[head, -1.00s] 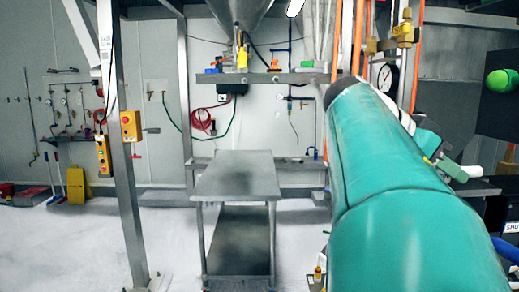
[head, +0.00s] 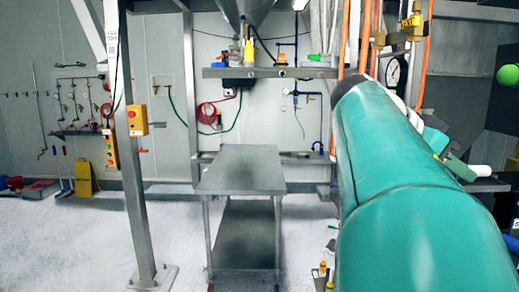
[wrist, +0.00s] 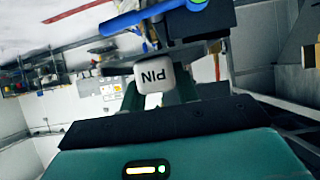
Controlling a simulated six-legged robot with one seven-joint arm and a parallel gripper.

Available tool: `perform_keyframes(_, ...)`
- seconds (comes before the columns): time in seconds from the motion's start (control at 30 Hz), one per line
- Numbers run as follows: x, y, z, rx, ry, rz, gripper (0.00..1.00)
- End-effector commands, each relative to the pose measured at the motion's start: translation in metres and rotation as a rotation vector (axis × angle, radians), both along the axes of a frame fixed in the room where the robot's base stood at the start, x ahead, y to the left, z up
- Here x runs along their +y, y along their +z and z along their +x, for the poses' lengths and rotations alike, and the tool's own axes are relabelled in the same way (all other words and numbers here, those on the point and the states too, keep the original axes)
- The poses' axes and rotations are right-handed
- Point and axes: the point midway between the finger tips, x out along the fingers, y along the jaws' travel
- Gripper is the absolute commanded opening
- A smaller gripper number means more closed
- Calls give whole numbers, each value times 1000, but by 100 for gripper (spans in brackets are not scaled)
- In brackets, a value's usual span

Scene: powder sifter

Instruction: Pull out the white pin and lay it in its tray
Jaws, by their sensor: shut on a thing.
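In the wrist view, the white pin (wrist: 154,77) shows as a rounded white block lettered "PIN", seen upside down. My gripper (wrist: 160,88) is shut on it, with one dark green finger on each side. A dark block (wrist: 195,22) with a blue bar (wrist: 135,17) lies just beyond the pin. I cannot tell whether the pin is still seated in anything, as its far end is hidden. In the head view, my teal arm reaches away on the right and hides much of that area. I cannot make out the pin's tray in either view.
In the head view, a grey metal table (head: 242,168) stands mid-floor with a bare top. A steel post (head: 130,150) rises to its left. A dark panel with a green knob (head: 509,76) is at the far right. Open floor lies at the left.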

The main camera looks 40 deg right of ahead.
Motion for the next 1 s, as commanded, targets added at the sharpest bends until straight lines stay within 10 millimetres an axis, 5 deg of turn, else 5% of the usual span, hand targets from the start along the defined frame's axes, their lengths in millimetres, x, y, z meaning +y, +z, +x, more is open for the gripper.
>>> perform_keyframes(0.17, 0, 0, 0, 0, 0, 0, 56)
perform_keyframes(0.57, 5, 3, 5, 0, 1, 0, 56)
perform_keyframes(1.0, 61, 48, 55, -1, 4, -1, 56)
